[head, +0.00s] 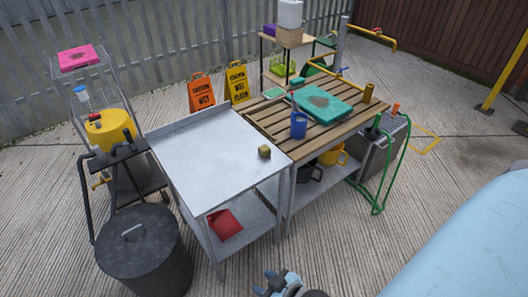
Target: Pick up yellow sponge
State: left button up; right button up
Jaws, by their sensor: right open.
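A small yellow sponge (264,152), dull in colour and block-shaped, sits on the metal table (205,158) near its right edge. My right gripper (268,278) is at the bottom edge of the head view, low and well in front of the table. It is open and apart from the sponge, with nothing seen between its fingers. My left gripper is not in view.
A lidded dark bin (145,255) stands front left. A light blue surface (470,245) fills the lower right. Open floor lies between.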

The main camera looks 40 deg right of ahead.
aim_at(264, 151)
jog(key=i+l+u, duration=0.1)
jog(key=l, duration=0.35)
jog(key=i+l+u, duration=0.15)
jog(key=l, duration=0.35)
jog(key=i+l+u, duration=0.1)
jog(key=l, duration=0.35)
jog(key=l+u, duration=0.1)
jog(key=l, duration=0.4)
